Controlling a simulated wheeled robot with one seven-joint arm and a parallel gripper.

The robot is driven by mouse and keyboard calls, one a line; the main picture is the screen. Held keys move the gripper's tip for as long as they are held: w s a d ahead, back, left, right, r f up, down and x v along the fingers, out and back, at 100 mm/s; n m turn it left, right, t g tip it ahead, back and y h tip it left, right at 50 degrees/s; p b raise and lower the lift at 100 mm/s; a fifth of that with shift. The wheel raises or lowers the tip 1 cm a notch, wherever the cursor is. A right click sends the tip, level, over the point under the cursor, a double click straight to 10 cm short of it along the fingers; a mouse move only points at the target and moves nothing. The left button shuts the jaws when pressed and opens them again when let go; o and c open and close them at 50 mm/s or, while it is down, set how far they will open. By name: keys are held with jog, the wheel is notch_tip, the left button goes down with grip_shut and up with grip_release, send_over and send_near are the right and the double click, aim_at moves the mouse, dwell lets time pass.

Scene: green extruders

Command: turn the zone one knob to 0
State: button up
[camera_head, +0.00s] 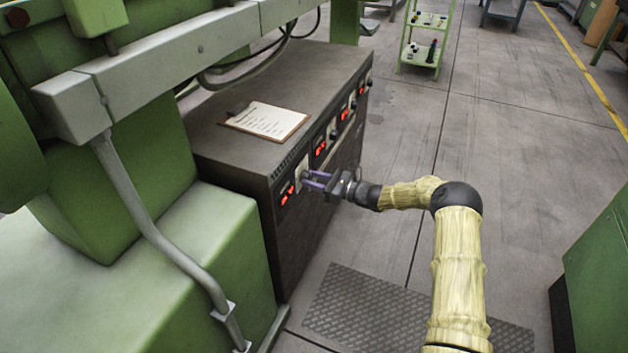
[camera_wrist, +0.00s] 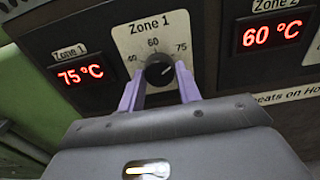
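The Zone 1 knob (camera_wrist: 159,70) is round and black, on a pale plate (camera_wrist: 128,42) marked 60 at the top and 75 at the right. Its light mark seems to point right, toward 75. The red Zone 1 display (camera_wrist: 80,74) reads 75 °C; it also shows in the head view (camera_head: 287,194). My gripper (camera_wrist: 159,72) has its two purple fingers apart, one on each side of the knob, with small gaps seeming to show. Whether a finger touches it I cannot tell. In the head view my gripper (camera_head: 305,181) reaches the cabinet front, hiding the knob.
The dark control cabinet (camera_head: 232,150) carries several more displays and knobs farther along its front. The Zone 2 display (camera_wrist: 272,33) reads 60 °C. A clipboard (camera_head: 268,120) lies on top. Green machinery (camera_head: 170,270) stands at the left.

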jog(key=c, duration=0.4)
